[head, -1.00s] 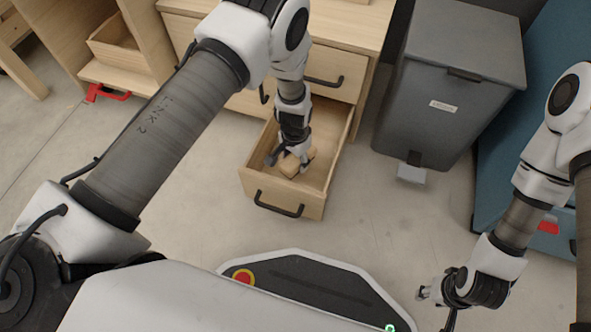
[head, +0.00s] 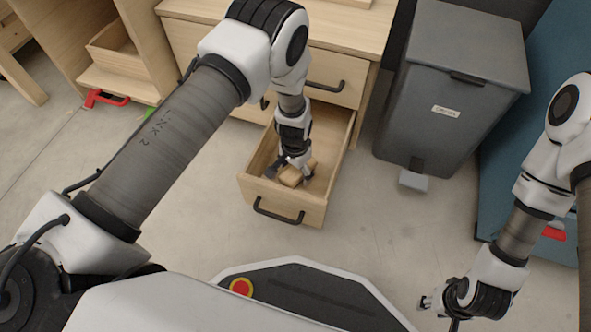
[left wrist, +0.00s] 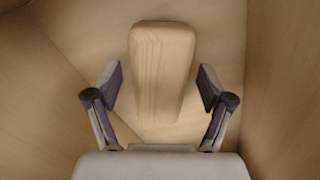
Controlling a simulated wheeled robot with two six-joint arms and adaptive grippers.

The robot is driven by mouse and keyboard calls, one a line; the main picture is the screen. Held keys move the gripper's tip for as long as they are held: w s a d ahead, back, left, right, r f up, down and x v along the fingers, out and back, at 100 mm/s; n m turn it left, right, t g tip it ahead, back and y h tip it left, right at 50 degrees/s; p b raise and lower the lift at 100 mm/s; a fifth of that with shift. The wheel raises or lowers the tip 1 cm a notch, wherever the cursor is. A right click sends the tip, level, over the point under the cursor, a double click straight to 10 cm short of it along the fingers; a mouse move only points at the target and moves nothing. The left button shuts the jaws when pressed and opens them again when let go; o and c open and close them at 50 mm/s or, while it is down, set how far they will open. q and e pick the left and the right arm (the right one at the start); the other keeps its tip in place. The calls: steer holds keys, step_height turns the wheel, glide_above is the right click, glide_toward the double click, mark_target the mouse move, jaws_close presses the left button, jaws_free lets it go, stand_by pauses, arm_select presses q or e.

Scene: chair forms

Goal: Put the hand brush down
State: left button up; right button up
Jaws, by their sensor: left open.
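The hand brush, seen as a pale wooden block (left wrist: 162,70), lies in the open drawer (head: 282,211). It also shows as a small wooden piece in the head view (head: 291,178). No bristles show. My left gripper (left wrist: 161,88) is open, reaching down into the drawer, with one finger on each side of the block and a visible gap on both sides. In the head view the left gripper (head: 292,168) partly covers the block. My right gripper (head: 425,303) hangs low at the right, away from the drawer; its jaws are too small to read.
The wooden cabinet (head: 340,65) stands behind the drawer. A grey pedal bin (head: 440,110) stands to its right, by a blue unit (head: 545,75). The floor before the bin is clear.

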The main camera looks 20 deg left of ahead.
mark_target(295, 170)
arm_select(q)
step_height(295, 170, up, 12)
steer(key=p, duration=0.7)
